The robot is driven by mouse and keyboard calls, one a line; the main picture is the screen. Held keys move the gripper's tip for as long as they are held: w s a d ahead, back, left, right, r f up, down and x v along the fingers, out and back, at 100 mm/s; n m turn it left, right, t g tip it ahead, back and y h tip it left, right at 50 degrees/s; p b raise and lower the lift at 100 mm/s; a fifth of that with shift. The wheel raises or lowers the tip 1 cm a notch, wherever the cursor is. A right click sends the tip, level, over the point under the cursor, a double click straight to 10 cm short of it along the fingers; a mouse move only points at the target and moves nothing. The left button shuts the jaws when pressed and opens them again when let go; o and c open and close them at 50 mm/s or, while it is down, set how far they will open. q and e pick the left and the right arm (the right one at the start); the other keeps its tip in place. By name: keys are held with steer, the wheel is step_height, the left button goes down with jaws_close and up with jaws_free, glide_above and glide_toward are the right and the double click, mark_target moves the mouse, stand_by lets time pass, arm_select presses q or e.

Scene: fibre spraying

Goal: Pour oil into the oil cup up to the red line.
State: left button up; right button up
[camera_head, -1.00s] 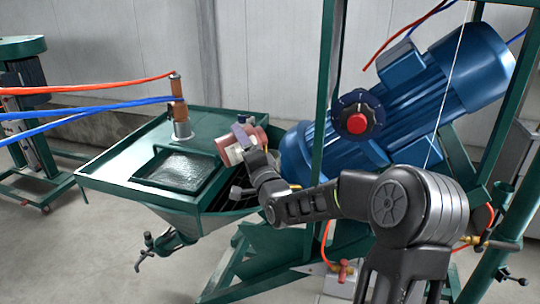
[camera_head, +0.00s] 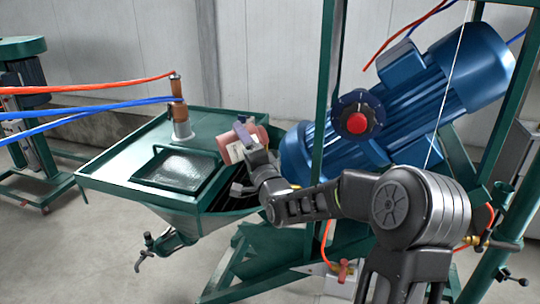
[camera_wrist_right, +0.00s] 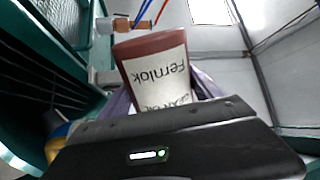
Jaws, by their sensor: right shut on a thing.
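The oil cup (camera_head: 181,130) is a small clear cylinder under a copper-brown fitting on the green machine's top, left of my right gripper. It also shows in the wrist view (camera_wrist_right: 104,27). My right gripper (camera_head: 245,138) has purple fingers and is shut on a reddish-brown bottle (camera_head: 231,147) with a white label. In the wrist view the bottle (camera_wrist_right: 150,46) sits between the fingers, its label text upside down. The bottle is tilted and apart from the cup. The red line and oil level are too small to make out. My left gripper is out of view.
The green hopper top (camera_head: 115,170) has a mesh-covered opening (camera_head: 172,170). Red and blue hoses (camera_head: 90,86) run to the fitting from the left. A blue motor (camera_head: 425,85), a knob with a red centre (camera_head: 357,123) and a green post (camera_head: 327,90) stand on the right.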

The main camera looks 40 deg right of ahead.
steer(key=shift+d+r+m, duration=0.15)
steer(key=shift+r+m, duration=0.1)
steer(key=shift+m, duration=0.05)
stand_by(0.7)
steer(key=shift+a+f+n+p, duration=0.35)
steer(key=shift+a+n, duration=0.1)
steer(key=shift+n, duration=0.35)
step_height(320, 180, down, 3)
steer(key=n+b, duration=0.2)
steer(key=b, duration=0.2)
steer(key=shift+w+r+y, duration=0.1)
steer(key=shift+r+y, duration=0.05)
steer(key=shift+y, duration=0.15)
step_height(320, 180, up, 2)
steer(key=shift+r+n, duration=0.25)
steer(key=shift+n, duration=0.55)
steer(key=shift+f+p, duration=0.1)
steer(key=shift+p, duration=0.25)
steer(key=shift+y, duration=0.4)
